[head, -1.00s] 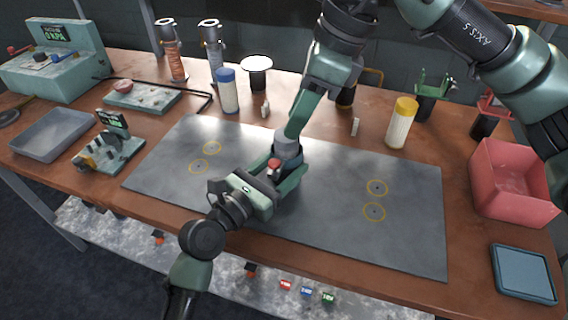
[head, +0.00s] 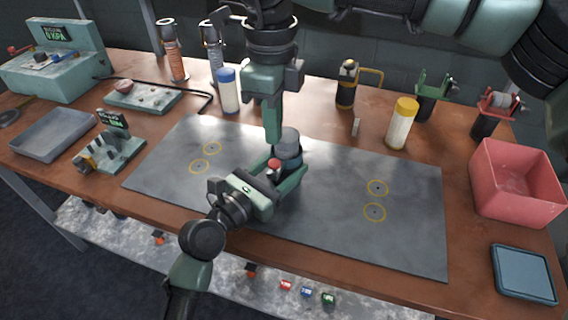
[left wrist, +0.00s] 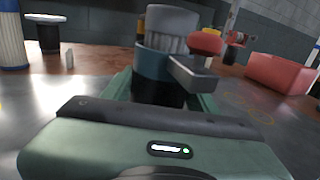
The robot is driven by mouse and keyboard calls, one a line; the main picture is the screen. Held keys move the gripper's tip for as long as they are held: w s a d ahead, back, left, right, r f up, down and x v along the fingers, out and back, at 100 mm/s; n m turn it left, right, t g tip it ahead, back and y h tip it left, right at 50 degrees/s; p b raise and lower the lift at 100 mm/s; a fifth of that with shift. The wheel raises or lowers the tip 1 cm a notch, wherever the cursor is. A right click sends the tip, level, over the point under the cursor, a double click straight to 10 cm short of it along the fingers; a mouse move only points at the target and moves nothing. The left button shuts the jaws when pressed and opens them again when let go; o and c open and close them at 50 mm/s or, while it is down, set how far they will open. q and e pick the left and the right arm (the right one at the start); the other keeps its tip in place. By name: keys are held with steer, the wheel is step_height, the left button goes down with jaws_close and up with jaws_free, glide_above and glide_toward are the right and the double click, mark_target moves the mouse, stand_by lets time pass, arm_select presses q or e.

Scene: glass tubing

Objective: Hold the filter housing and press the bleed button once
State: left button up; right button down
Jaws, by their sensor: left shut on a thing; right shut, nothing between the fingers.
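The filter housing (head: 287,144), a dark cylinder with a grey cap, stands upright on the grey mat. It also shows in the left wrist view (left wrist: 168,60). My left gripper (head: 288,172) is shut on its lower body. The red bleed button (head: 274,164) is on the housing's near side in the head view; in the left wrist view the red button (left wrist: 205,42) is at its right. My right gripper (head: 272,140) is shut and empty, pointing down, with its tips just above the button in the picture. I cannot tell whether they touch anything.
The grey mat (head: 400,240) is otherwise clear, with yellow rings. A blue-capped bottle (head: 229,92) and a yellow-capped bottle (head: 401,125) stand behind it. A red bin (head: 515,190) is at right; a grey tray (head: 52,135) and gauge box (head: 55,70) are at left.

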mark_target(275, 161)
steer(key=shift+f, duration=1.75)
steer(key=shift+f, duration=0.4)
stand_by(0.5)
steer(key=shift+f, duration=0.7)
steer(key=shift+r, duration=0.85)
arm_select(q)
steer(key=shift+f, duration=0.1)
arm_select(e)
steer(key=shift+r, duration=3)
